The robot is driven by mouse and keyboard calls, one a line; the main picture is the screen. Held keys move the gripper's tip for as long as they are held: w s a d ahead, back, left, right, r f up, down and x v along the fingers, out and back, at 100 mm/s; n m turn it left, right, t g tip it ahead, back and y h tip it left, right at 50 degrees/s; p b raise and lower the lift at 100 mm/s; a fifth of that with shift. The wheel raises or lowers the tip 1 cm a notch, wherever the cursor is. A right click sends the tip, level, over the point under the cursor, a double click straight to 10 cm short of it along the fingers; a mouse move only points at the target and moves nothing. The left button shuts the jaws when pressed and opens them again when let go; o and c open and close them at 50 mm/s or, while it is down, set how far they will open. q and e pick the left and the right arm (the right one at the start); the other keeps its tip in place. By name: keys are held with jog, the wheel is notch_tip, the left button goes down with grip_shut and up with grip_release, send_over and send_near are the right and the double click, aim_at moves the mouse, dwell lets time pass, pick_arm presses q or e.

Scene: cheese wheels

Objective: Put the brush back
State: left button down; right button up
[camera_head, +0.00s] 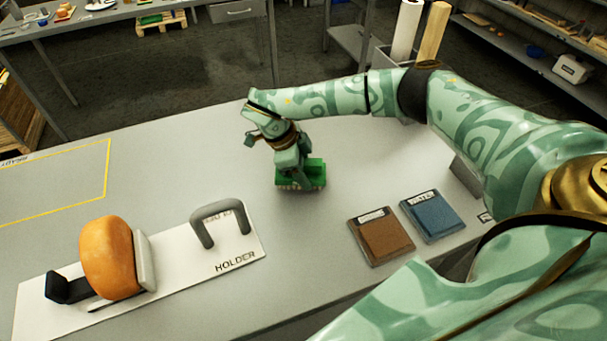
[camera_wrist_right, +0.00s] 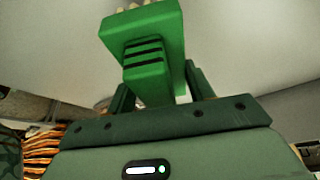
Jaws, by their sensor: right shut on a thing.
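The green brush (camera_head: 315,173) is in my right gripper (camera_head: 291,160), near the middle of the grey table. Its pale bristles point down at the tabletop; I cannot tell whether they touch it. In the right wrist view the brush (camera_wrist_right: 145,40) has a green block body and a dark-striped grip between the two fingers of my right gripper (camera_wrist_right: 158,85), which is shut on it. My left gripper is not in view.
Brown (camera_head: 381,236) and blue (camera_head: 432,215) pads lie to the right. A yellow outline (camera_head: 107,170) marks the left. Table between is clear.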

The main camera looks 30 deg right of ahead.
jog(key=shift+f, duration=0.8)
jog(key=o, duration=0.9)
jog(key=shift+f, duration=0.1)
jog(key=p+v, duration=0.1)
jog(key=v, duration=1.1)
jog(key=shift+r+p, duration=0.2)
jog(key=shift+p, duration=0.2)
